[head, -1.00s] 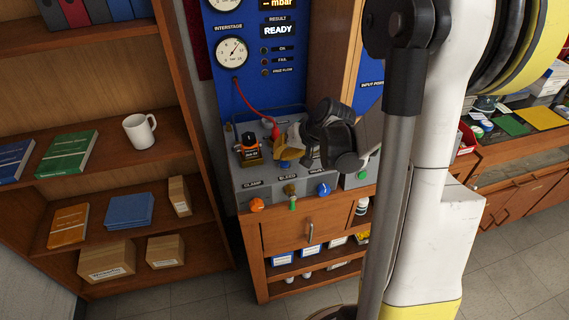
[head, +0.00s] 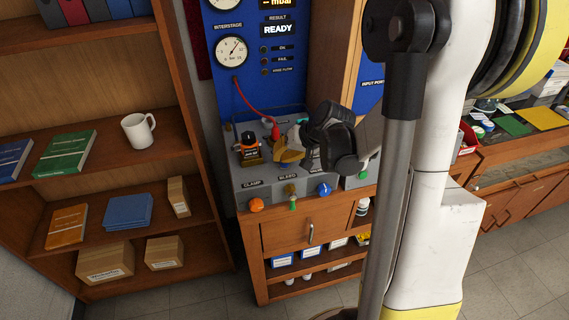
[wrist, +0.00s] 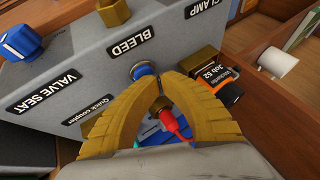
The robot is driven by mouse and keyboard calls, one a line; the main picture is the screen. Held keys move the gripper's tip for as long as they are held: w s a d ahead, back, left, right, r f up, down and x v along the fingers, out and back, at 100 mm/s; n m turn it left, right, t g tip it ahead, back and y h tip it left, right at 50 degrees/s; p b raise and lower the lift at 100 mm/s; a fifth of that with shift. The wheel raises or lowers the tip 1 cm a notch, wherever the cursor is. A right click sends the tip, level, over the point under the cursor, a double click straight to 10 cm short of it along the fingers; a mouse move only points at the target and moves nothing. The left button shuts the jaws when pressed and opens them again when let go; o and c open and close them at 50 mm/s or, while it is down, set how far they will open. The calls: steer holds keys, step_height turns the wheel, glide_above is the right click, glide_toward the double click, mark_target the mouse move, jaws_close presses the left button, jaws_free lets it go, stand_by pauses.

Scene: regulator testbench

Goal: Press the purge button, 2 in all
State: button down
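A blue round button in a metal ring (wrist: 143,70) is on the grey bench top in the wrist view, near the BLEED label. I see no purge label on it. My gripper (wrist: 162,78) has its two yellow curved fingers brought together at the tips, right beside the button and partly overlapping it in the picture. I cannot tell whether they touch it. In the head view my gripper (head: 281,158) is low over the bench top and hides the button. Nothing is held between the tips.
An orange-and-black device with a Job 52 tag (wrist: 230,82) stands close beside the fingers. A red hose (head: 257,108) runs down to a connector behind them. The bench (head: 245,190) has orange (head: 256,205), green and blue (head: 324,189) knobs in front. The result display (head: 279,30) reads READY.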

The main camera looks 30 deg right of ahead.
steer(key=shift+f, duration=0.2)
steer(key=shift+r, duration=0.1)
stand_by(0.4)
steer(key=shift+r+p, duration=0.5)
steer(key=shift+r, duration=0.3)
steer(key=shift+r+p, duration=1.85)
steer(key=shift+r, duration=0.65)
